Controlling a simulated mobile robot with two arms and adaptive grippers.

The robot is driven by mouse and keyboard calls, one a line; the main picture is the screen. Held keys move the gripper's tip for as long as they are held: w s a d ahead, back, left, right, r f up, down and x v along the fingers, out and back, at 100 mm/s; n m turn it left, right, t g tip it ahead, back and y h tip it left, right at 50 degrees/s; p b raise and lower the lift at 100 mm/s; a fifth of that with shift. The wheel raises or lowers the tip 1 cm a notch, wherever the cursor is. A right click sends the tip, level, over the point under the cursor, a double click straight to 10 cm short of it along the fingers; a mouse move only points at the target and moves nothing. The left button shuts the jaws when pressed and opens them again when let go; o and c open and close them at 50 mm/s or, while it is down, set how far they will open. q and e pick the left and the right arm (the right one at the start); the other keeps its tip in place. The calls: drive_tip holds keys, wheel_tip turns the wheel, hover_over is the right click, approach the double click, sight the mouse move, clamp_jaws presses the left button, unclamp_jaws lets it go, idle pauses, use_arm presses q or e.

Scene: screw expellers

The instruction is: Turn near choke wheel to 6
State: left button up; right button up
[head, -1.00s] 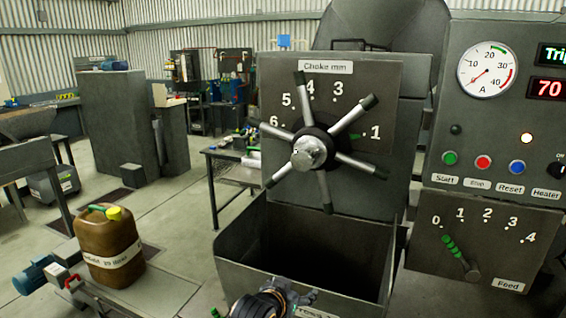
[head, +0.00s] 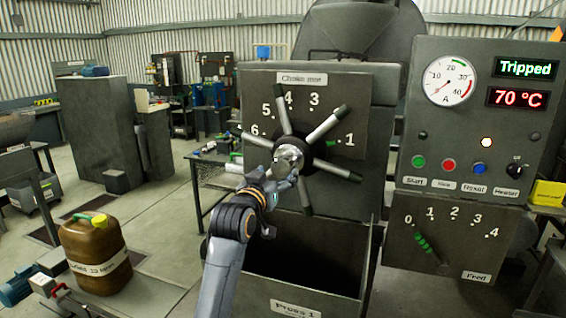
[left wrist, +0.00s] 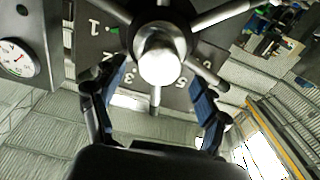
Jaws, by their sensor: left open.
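The choke wheel (head: 323,127) has a shiny metal hub and several pale spokes with dark tips. It stands on a grey plate (head: 375,100) labelled "Choke mm" with numbers 1 to 6. A green mark (head: 333,143) shows just left of the 1. My left gripper (head: 279,178) is open in front of the hub, slightly below it. In the left wrist view, the hub (left wrist: 159,55) appears between the two spread fingers of the gripper (left wrist: 156,78); I cannot tell whether they touch it. The gripper hides the lower-left spoke in the head view. My right gripper is not in view.
An open metal bin labelled "Press 1" (head: 295,308) stands below the wheel. To the right is a control panel (head: 480,120) reading "Tripped" and 70 °C, with a feed lever (head: 432,252) below. A brown jerrycan (head: 95,255) is at lower left.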

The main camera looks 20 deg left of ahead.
sight(280, 169)
use_arm(q)
drive_tip(key=w+p, duration=0.1)
drive_tip(key=w, duration=0.4)
drive_tip(key=shift+w+d, duration=0.1)
drive_tip(key=shift+w, duration=0.3)
clamp_jaws()
